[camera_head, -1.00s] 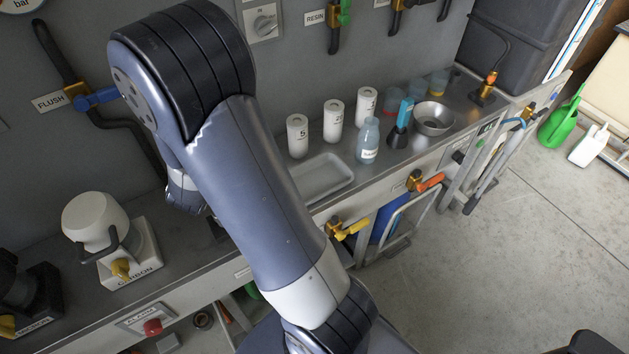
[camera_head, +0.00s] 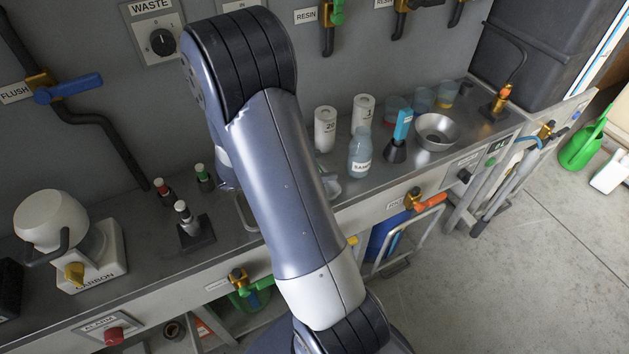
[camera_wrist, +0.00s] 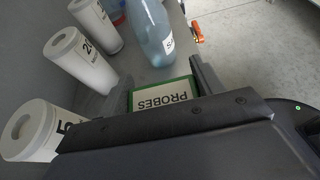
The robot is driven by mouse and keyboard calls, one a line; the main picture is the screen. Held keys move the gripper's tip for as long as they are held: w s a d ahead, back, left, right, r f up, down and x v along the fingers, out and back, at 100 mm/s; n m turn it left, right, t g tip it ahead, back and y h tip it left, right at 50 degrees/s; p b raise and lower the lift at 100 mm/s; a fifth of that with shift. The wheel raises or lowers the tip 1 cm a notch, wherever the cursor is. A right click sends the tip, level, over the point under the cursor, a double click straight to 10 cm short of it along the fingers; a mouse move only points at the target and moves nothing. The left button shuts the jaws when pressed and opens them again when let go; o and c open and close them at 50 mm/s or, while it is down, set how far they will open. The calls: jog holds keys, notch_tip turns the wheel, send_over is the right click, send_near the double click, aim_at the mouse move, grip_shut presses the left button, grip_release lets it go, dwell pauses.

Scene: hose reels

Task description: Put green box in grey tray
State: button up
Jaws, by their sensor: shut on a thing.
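In the wrist view, a green box (camera_wrist: 163,97) with a white top labelled PROBES sits between the fingers of my gripper (camera_wrist: 163,88). The gripper is shut on it. The gripper body hides its near part. In the head view my arm hides the gripper and the box for the most part. The grey tray (camera_head: 246,214) lies on the counter behind my arm; only its left rim and corner show clearly there. I cannot make out the tray in the wrist view, nor tell how high the box is above it.
A blue-tinted bottle (camera_head: 360,153) and white numbered cylinders (camera_head: 325,130) stand right of my arm. A metal bowl (camera_head: 437,130) is farther right.

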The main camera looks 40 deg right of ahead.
jog(key=shift+f, duration=2.25)
jog(key=shift+f+b, duration=0.1)
jog(key=shift+b, duration=0.25)
jog(key=shift+f, duration=0.15)
jog(key=o, duration=0.7)
jog(key=shift+r, duration=0.4)
jog(key=v, duration=1.2)
jog(key=shift+f+p, duration=0.1)
jog(key=shift+p, duration=0.2)
